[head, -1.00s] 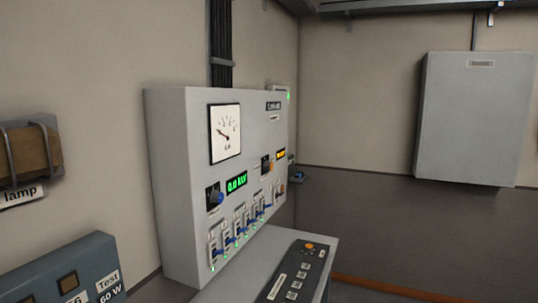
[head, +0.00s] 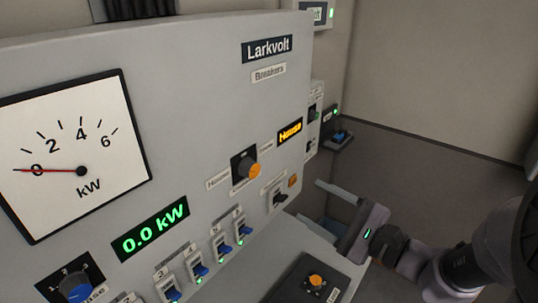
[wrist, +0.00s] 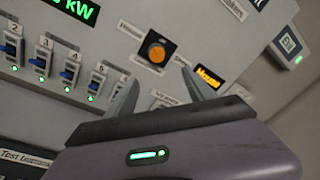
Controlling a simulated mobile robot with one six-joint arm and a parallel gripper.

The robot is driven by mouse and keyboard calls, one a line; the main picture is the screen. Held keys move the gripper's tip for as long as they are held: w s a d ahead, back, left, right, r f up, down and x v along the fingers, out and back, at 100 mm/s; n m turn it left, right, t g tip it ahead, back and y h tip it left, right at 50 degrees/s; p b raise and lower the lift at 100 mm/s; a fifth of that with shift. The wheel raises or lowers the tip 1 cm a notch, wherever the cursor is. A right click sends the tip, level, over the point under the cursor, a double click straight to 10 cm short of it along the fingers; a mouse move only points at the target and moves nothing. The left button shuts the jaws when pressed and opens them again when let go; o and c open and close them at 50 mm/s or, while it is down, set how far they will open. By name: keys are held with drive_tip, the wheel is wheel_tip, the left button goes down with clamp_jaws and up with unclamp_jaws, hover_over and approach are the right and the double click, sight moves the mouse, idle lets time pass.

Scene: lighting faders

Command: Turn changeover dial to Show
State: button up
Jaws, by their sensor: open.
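The changeover dial is an orange knob (head: 248,170) on a black plate on the grey Larkvolt panel (head: 215,80). A label to its left seems to read House; the label on its right is too small to read. The amber display (head: 290,131) beside it reads House. In the wrist view the dial (wrist: 157,52) lies just beyond and between my fingertips. My gripper (head: 306,197) is open and empty, in front of the panel, to the right of and below the dial, apart from it.
A row of blue breaker switches (head: 222,250) runs below the dial. A kW meter (head: 75,150) reads 0, and a green display (head: 150,230) reads 0.0 kW. A blue selector knob (head: 76,287) is lower left. A black control strip (head: 305,282) lies on the ledge below my gripper.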

approach(255, 171)
drive_tip(key=p+x, duration=0.1)
drive_tip(key=x, duration=0.8)
drive_tip(key=shift+s, duration=0.1)
drive_tip(key=shift+c, duration=0.2)
clamp_jaws()
